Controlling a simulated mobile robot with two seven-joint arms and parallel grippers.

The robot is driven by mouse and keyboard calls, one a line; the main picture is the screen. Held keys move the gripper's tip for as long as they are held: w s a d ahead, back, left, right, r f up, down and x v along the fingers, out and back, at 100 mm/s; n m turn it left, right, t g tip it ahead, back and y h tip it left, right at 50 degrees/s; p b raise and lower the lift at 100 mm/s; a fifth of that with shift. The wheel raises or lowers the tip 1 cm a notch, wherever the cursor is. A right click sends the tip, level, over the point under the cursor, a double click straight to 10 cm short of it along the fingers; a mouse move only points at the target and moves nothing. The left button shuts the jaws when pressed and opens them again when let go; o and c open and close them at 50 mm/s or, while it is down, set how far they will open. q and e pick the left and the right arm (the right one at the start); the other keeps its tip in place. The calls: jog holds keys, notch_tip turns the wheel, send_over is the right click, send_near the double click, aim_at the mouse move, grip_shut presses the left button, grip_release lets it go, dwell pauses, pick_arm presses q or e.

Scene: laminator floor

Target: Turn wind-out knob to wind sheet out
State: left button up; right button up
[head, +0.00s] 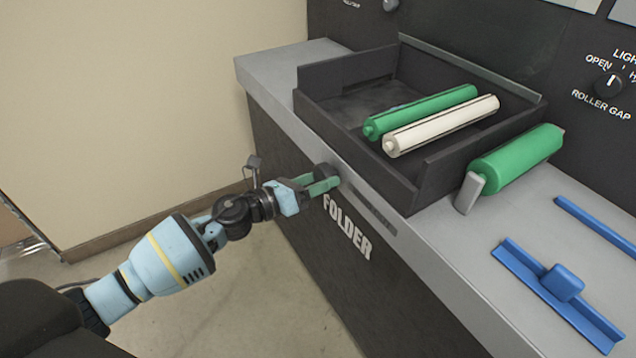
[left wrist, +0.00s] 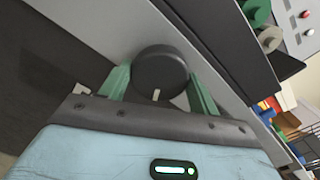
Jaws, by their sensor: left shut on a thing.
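The wind-out knob is a dark round knob with a pale pointer mark on the front edge of the machine, above the FOLDER lettering. It shows clearly in the left wrist view (left wrist: 160,72) and is partly hidden by the fingers in the head view (head: 326,171). My left gripper (head: 322,184) has its green fingers on either side of the knob and is shut on it. In the left wrist view the pale mark points down toward the gripper's palm. No sheet shows coming out of the dark slot (head: 376,213) beside the knob. My right gripper is out of view.
A black tray (head: 420,175) on the grey counter holds a green roller (head: 420,110) and a white roller (head: 440,125). Another green roller (head: 515,160), a blue handled bar (head: 555,295) and a blue strip (head: 600,225) lie to the right. Open floor lies below left.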

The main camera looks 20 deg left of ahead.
pick_arm(q)
jog(key=m+b, duration=0.1)
jog(key=m, duration=0.4)
jog(key=shift+b, duration=0.35)
dwell(0.4)
jog(key=o, duration=1)
jog(key=shift+c, duration=0.2)
jog(key=b+v, duration=0.1)
jog(key=v, duration=0.6)
jog(key=shift+s+a, duration=0.25)
jog(key=shift+s, duration=0.1)
